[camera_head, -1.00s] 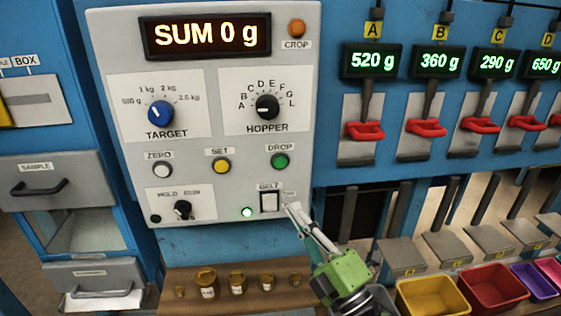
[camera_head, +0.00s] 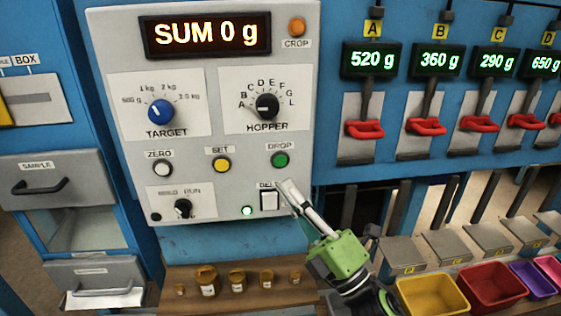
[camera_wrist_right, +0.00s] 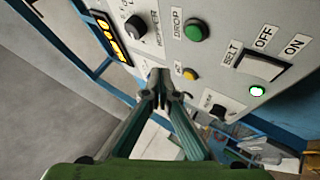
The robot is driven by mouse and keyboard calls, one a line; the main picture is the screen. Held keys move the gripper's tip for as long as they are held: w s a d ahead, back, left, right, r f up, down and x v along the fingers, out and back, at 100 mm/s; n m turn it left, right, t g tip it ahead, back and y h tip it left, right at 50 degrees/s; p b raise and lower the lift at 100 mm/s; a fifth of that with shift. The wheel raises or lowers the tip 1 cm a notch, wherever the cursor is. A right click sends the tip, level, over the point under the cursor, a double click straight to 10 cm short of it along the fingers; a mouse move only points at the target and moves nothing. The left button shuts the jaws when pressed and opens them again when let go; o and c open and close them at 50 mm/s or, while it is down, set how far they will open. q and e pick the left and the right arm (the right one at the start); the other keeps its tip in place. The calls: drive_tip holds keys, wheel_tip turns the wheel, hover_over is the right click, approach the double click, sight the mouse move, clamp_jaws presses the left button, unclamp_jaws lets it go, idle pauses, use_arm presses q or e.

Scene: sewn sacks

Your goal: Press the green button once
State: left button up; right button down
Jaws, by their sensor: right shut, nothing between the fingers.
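The green button (camera_head: 280,160), labelled DROP, sits at the lower right of the grey control panel (camera_head: 215,80). It also shows in the right wrist view (camera_wrist_right: 193,32), up and right of the fingertips. My right gripper (camera_head: 285,186) is shut and empty, with its tips just below the green button and beside the BELT switch (camera_head: 269,199). In the right wrist view the closed fingertips (camera_wrist_right: 158,78) point at the panel, apart from the green button. I cannot tell how far they are from the panel face. My left gripper is not in view.
The yellow SET button (camera_head: 221,165), white ZERO button (camera_head: 162,170) and a lit green lamp (camera_head: 247,211) are nearby on the panel. Small jars (camera_head: 237,281) stand on a shelf below. Red levers (camera_head: 365,129) and coloured bins (camera_head: 432,296) are to the right.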

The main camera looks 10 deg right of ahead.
sight(280, 161)
drive_tip(key=w, duration=0.6)
drive_tip(key=shift+w+d+b, duration=0.2)
drive_tip(key=shift+d+b, duration=0.05)
drive_tip(key=shift+b, duration=0.1)
drive_tip(key=shift+w, duration=0.1)
idle(1.0)
drive_tip(key=shift+w, duration=0.3)
drive_tip(key=shift+w, duration=0.4)
idle(0.7)
drive_tip(key=shift+s, duration=0.85)
